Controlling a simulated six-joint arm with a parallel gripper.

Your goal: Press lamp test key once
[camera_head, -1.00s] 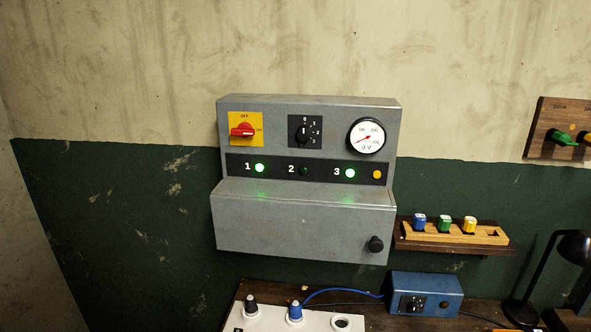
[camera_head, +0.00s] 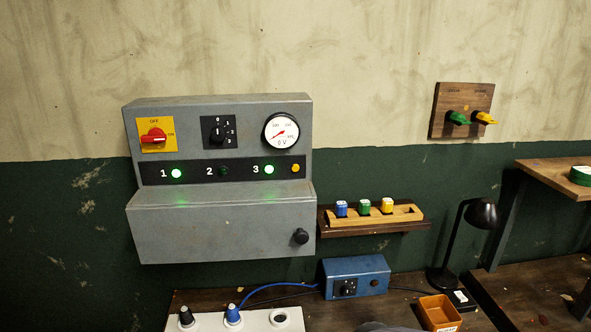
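A grey control cabinet (camera_head: 215,235) hangs on the wall at left of centre. On its black strip, lamp 1 (camera_head: 176,174) and lamp 3 (camera_head: 269,170) glow green, and lamp 2 (camera_head: 223,172) is dark. A small round amber button (camera_head: 295,168) sits at the strip's right end; no label on it can be read, so I cannot tell for sure that it is the lamp test key. Above are a red rotary switch (camera_head: 153,136) on a yellow plate, a black selector (camera_head: 217,132) and a round dial marked V (camera_head: 282,132).
Below the cabinet are a white socket panel (camera_head: 262,322) with plugs, a blue box (camera_head: 356,277) and an orange tray (camera_head: 439,312). A wooden rack (camera_head: 404,214) holds blue, green and yellow pieces. A black desk lamp (camera_head: 480,213) stands right. The space before the strip is clear.

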